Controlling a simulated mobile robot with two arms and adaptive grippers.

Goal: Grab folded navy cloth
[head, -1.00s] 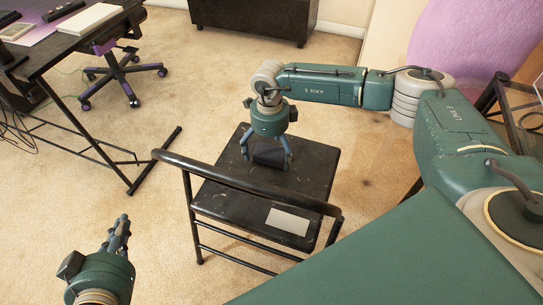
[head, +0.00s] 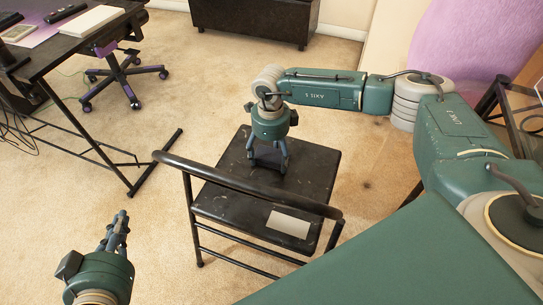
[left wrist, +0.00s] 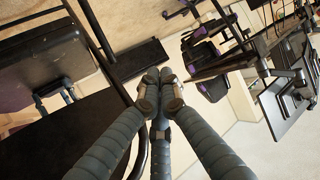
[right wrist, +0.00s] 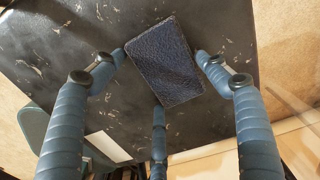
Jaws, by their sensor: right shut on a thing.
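The folded navy cloth (right wrist: 166,62) is a small dark blue textured rectangle in the right wrist view, over the black seat of a metal chair (head: 319,175). My right gripper (head: 268,167) points down over the seat. Its fingers are closed in on the cloth from its sides, with fingertips at its edges in the right wrist view (right wrist: 161,68). I cannot tell whether the cloth still touches the seat. In the head view the fingers largely hide it. My left gripper (head: 122,218) is at the lower left, away from the chair, its fingertips together and empty in the left wrist view (left wrist: 160,95).
The chair's tubular backrest (head: 245,182) crosses between my body and the seat. A dark desk (head: 75,45) and a wheeled chair base (head: 124,74) stand at upper left. Carpet between them is clear.

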